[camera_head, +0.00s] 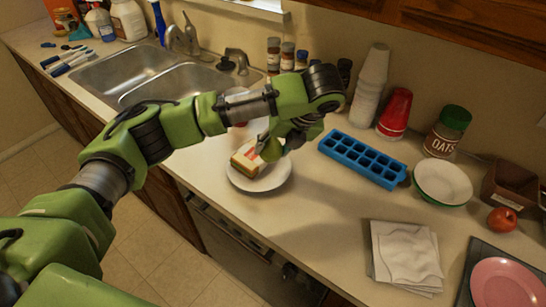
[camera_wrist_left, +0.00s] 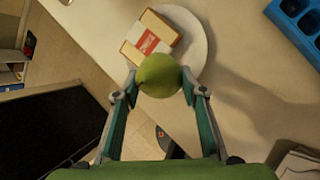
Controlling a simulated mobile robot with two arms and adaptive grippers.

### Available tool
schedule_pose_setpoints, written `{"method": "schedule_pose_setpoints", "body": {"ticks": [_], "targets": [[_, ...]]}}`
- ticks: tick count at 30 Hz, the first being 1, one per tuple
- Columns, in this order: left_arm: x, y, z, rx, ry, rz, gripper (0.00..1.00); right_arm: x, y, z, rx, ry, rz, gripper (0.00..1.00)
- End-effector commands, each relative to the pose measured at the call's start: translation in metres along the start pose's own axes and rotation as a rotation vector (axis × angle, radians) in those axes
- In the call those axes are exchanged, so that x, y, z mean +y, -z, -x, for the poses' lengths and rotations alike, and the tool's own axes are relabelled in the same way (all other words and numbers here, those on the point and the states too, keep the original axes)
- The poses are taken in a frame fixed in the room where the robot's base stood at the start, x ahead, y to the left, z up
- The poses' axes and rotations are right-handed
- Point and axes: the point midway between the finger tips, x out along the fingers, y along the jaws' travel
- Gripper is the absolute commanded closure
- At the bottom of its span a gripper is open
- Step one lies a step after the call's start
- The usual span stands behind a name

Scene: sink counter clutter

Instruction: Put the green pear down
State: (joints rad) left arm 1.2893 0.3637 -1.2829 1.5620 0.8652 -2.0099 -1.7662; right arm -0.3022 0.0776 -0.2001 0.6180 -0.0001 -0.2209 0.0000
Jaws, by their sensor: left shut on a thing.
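The green pear (camera_wrist_left: 158,72) is pinched between the fingertips of my left gripper (camera_wrist_left: 158,86). In the head view the left gripper (camera_head: 267,143) hangs over the white plate (camera_head: 272,182) on the counter, and the pear (camera_head: 271,151) shows beside its fingers. A tan box with a red and white label (camera_head: 246,160) lies on the plate. In the wrist view the pear overlaps the box and the near part of the plate (camera_wrist_left: 199,47). I cannot tell whether the pear touches either. My right gripper is not in view.
A blue ice tray (camera_head: 362,160) lies right of the plate, with a white bowl (camera_head: 443,182) beyond it. Folded napkins (camera_head: 405,254) lie nearer the front edge. The sink (camera_head: 180,82) is at the left. Bare counter (camera_head: 320,215) lies between plate and napkins.

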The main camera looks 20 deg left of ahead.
Motion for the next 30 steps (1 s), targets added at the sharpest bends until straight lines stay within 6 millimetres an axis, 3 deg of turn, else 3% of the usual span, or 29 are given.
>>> {"method": "schedule_pose_setpoints", "body": {"ticks": [8,15,29,30], "targets": [[-0.008,-0.009,-0.024,0.001,-0.002,0.001,0.86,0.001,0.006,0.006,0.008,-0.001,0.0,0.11],[-0.017,0.002,-0.046,-0.002,0.001,0.0,0.86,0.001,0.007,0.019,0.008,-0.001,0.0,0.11],[-0.019,0.005,-0.053,-0.001,0.001,0.0,0.86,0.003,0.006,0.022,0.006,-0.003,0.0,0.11],[-0.019,0.006,-0.053,-0.001,0.001,0.0,0.56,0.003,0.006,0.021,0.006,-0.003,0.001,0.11]]}}
